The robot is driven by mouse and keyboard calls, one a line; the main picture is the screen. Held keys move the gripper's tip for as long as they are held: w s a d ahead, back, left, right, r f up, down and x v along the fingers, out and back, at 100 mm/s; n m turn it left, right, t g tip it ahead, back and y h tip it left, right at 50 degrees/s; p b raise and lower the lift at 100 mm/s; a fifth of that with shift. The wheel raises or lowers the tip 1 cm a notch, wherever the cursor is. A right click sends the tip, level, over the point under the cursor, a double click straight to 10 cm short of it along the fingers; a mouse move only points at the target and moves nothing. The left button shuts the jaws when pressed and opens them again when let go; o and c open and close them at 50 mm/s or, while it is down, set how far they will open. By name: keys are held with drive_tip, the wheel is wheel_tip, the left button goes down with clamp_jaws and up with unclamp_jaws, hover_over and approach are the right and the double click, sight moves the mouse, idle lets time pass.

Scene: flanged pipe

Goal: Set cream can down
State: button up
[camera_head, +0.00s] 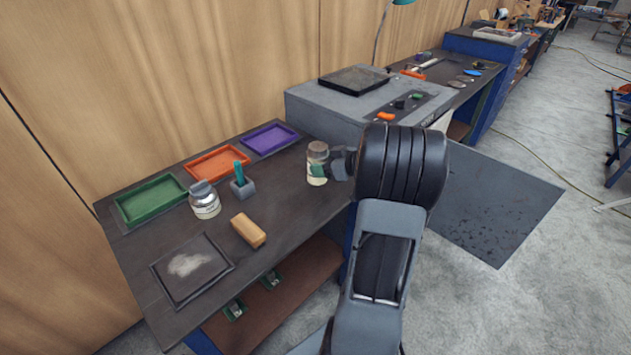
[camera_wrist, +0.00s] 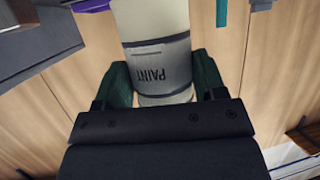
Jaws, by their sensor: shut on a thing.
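The cream can (camera_head: 317,150) is upright at the right end of the dark workbench (camera_head: 285,190), with a brownish lid and a pale body. My gripper (camera_head: 320,170) reaches it from the right and is shut on it. In the wrist view, the cream can (camera_wrist: 152,18) has a grey label reading PAINT, upside down in the picture. The green finger pads of my gripper (camera_wrist: 160,84) press on both its sides. Whether the can's base touches the bench is hard to tell.
Green (camera_head: 150,198), orange (camera_head: 212,162) and purple (camera_head: 270,138) trays line the bench's back. A second can (camera_head: 204,200), a grey holder (camera_head: 243,187), a tan block (camera_head: 248,230) and a dark square plate (camera_head: 192,268) stand leftward. A grey machine (camera_head: 330,108) is behind. Bench between holder and cream can is clear.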

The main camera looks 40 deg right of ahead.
sight(315, 180)
drive_tip(key=shift+w+a+f, duration=0.35)
drive_tip(key=shift+a+f, duration=0.05)
drive_tip(key=shift+f, duration=0.25)
drive_tip(key=shift+w+a+f, duration=0.3)
drive_tip(key=shift+a+f, duration=0.05)
drive_tip(key=shift+f, duration=0.25)
drive_tip(key=shift+w+a+f+b, duration=0.1)
drive_tip(key=shift+f+b, duration=0.2)
drive_tip(key=shift+f, duration=0.6)
drive_tip(key=shift+w+a+f+b, duration=0.1)
drive_tip(key=shift+f+b, duration=0.15)
drive_tip(key=shift+f, duration=0.6)
drive_tip(key=shift+f, duration=0.25)
drive_tip(key=o, duration=1.2)
drive_tip(key=shift+c, duration=0.2)
